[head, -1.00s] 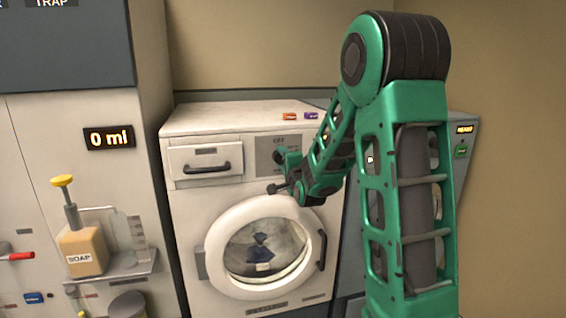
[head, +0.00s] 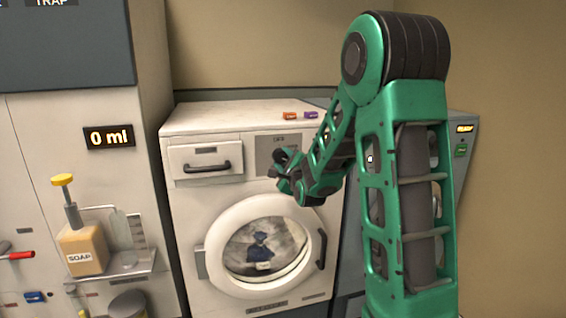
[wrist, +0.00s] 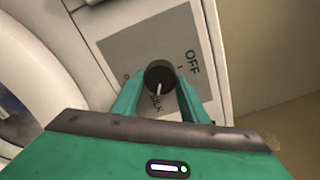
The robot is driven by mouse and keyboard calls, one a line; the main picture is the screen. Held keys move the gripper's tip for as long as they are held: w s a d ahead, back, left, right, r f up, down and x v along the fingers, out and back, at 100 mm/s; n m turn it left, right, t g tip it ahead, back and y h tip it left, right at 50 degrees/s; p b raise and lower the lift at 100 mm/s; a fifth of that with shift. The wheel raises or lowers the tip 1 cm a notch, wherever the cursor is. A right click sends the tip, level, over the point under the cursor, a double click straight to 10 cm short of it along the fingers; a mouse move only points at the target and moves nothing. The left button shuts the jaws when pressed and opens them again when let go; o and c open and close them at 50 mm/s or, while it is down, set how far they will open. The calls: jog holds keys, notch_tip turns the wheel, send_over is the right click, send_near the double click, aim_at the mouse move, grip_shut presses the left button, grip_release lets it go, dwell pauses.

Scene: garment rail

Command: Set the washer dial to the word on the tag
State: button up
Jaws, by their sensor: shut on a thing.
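The washer (head: 200,215) is white with a round glass door, and a dark garment with a pale tag (head: 263,266) shows behind the glass. The tag's word is too small to read. The black dial (wrist: 158,75) sits on a grey panel (wrist: 128,48) with "OFF" and "SILK" printed around it; other labels are hidden. The dial's white pointer line is toward "SILK" in the wrist view. My gripper (wrist: 160,92) has its green fingers on both sides of the dial, shut on it. In the head view my gripper (head: 285,165) covers most of the dial.
A soap bottle (head: 82,250) stands on a shelf at the left below a "0 ml" display (head: 109,137). Small orange (head: 290,115) and purple (head: 311,115) blocks lie on the washer top. A second grey machine (head: 462,145) stands at the right.

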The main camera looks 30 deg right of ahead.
jog(key=shift+s+d+f, duration=0.1)
jog(key=shift+f, duration=0.3)
jog(key=o, duration=1)
jog(key=shift+r, duration=0.15)
jog(key=v, duration=1)
jog(key=shift+s+a, duration=0.2)
jog(key=shift+a, duration=0.05)
